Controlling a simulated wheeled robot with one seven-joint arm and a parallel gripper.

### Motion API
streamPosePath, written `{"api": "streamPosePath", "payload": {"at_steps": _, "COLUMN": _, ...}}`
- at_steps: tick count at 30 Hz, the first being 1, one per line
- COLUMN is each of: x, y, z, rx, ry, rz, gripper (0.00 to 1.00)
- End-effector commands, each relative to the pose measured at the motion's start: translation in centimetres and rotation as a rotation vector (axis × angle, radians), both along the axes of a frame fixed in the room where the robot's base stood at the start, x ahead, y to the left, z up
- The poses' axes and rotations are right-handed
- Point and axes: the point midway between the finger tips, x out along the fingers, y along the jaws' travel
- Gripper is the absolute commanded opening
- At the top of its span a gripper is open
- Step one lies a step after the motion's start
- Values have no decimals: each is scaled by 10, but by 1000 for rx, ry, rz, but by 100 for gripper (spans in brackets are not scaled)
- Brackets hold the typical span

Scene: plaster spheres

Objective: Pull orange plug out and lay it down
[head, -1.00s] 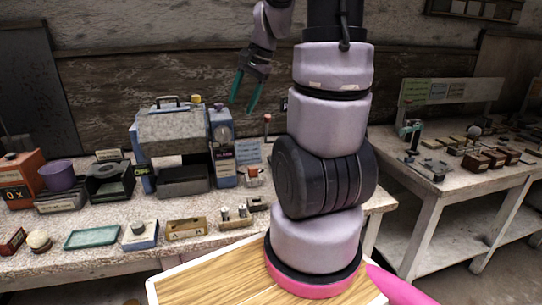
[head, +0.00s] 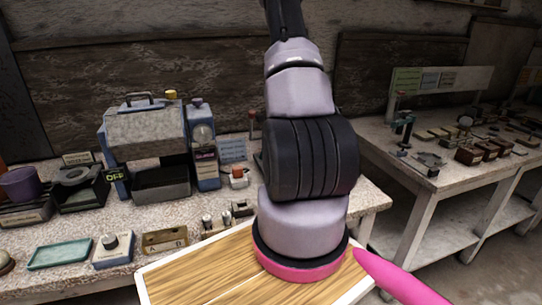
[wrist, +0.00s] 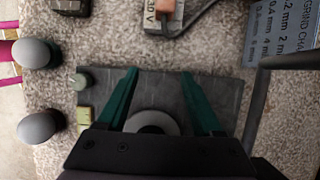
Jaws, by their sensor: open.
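The orange plug (wrist: 160,3) shows at the top edge of the wrist view, seated in a small pale holder (wrist: 163,19); its upper part is cut off. In the head view the orange plug (head: 238,172) is small, on a whitish block on the bench to the left of my arm. My gripper (wrist: 159,73) is open and empty in the wrist view. Its two green fingers are spread over a dark grey plate, below the plug in the picture and apart from it. My gripper is out of the head view.
The dark plate (wrist: 225,90) bears a pale ring between my fingers. Two grey rounded knobs (wrist: 37,53) are at left, and a dark rod (wrist: 285,62) is at right near a printed card (wrist: 285,28). A blue-grey machine (head: 148,130) stands left of the plug.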

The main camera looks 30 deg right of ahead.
Motion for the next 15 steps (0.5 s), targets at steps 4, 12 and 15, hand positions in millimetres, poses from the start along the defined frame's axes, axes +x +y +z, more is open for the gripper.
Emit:
{"api": "streamPosePath", "payload": {"at_steps": 4, "x": 9, "y": 30, "z": 1, "rx": 1, "ry": -1, "rz": 4, "gripper": 68}}
{"api": "streamPosePath", "payload": {"at_steps": 12, "x": 23, "y": 81, "z": 0, "rx": 1, "ry": 0, "rz": 5, "gripper": 68}}
{"api": "streamPosePath", "payload": {"at_steps": 15, "x": 27, "y": 96, "z": 0, "rx": 0, "ry": 0, "rz": 3, "gripper": 68}}
